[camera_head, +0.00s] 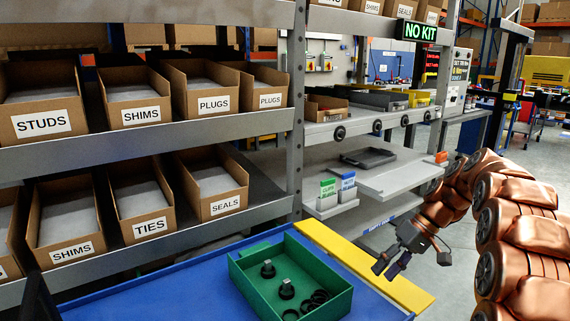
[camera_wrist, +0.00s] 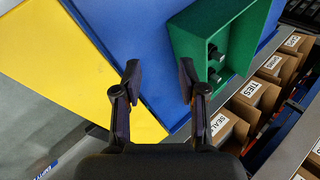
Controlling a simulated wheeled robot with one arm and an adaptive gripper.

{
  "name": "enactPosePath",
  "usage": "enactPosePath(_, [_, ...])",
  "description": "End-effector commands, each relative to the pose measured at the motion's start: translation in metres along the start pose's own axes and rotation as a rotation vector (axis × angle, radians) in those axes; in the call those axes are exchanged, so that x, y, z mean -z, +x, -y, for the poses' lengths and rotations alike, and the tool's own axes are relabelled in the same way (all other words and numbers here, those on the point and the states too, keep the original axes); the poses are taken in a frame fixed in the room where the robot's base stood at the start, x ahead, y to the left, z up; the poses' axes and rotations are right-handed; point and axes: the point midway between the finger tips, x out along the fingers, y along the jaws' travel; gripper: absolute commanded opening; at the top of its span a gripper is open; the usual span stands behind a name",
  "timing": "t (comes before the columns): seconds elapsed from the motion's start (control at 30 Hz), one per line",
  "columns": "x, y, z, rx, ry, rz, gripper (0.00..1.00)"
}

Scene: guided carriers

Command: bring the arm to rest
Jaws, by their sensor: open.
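My gripper (camera_head: 391,268) is open and empty in the head view, at the end of my copper-coloured arm. It hangs over the yellow strip (camera_head: 345,255), to the right of the green tray. In the wrist view my gripper (camera_wrist: 158,85) has its two dark fingers apart, with only the blue surface (camera_wrist: 130,30) between them. The green tray (camera_head: 318,309) sits on the blue surface and holds two black knobbed parts and several black rings. It also shows in the wrist view (camera_wrist: 190,35), right of the fingers.
A shelf rack with labelled cardboard bins (camera_head: 132,97) stands at the left. A grey bench (camera_head: 395,178) with small green and blue boxes (camera_head: 337,188) stands behind my gripper. A lit "NO KIT" sign (camera_head: 418,31) hangs above.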

Motion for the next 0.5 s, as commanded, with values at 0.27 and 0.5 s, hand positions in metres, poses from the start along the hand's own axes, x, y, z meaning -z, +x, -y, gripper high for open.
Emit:
enactPosePath(0.27, [-0.047,0.023,0.051,-0.08,0.1,0.075,0.42])
enactPosePath(0.5, [-0.098,0.043,0.085,-0.168,0.176,0.129,0.42])
